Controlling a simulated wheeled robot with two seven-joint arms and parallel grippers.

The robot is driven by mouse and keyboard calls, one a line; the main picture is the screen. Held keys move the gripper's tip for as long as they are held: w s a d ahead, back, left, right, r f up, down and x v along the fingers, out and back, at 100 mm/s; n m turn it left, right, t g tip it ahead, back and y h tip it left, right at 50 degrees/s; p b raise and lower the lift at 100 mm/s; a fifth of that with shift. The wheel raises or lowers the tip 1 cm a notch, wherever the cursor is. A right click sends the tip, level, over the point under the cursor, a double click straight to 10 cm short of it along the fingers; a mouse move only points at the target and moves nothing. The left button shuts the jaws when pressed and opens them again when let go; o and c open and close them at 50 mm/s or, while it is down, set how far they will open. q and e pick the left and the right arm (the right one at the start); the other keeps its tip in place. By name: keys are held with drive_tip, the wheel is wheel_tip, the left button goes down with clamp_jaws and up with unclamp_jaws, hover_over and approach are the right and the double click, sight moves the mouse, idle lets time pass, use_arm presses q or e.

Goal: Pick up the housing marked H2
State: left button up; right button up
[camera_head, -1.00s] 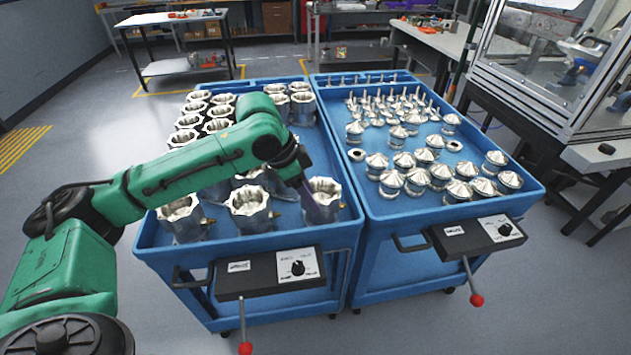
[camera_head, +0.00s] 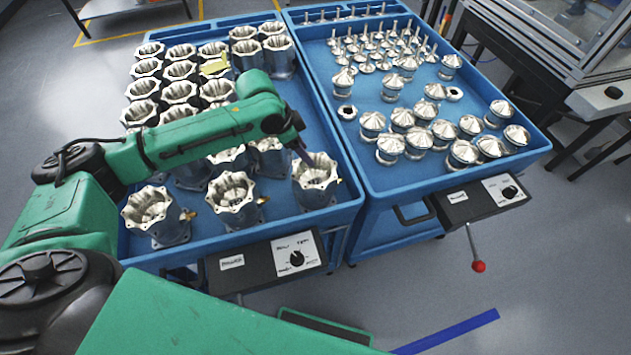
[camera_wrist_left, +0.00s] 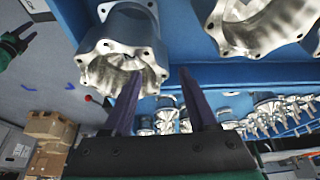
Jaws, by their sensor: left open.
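Several silvery machined housings with scalloped open tops stand upright in the left blue cart. No H2 mark is legible on any of them. The front row has a right-hand housing (camera_head: 316,189), a middle one (camera_head: 234,200) and a left one (camera_head: 158,218). My left gripper (camera_head: 304,156) is at the rim of the right-hand housing. In the left wrist view the open dark purple fingers (camera_wrist_left: 160,76) reach toward a housing (camera_wrist_left: 122,50). One finger overlaps its scalloped rim; whether it touches or is inside cannot be told.
The left cart's blue rim (camera_head: 347,213) and a control box with a knob (camera_head: 268,265) lie at the front.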

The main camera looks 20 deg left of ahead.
sight(310, 169)
use_arm(q)
drive_tip(key=x, duration=0.4)
drive_tip(key=shift+s+f+p, duration=0.1)
drive_tip(key=shift+p, duration=0.25)
clamp_jaws()
idle(0.9)
idle(0.3)
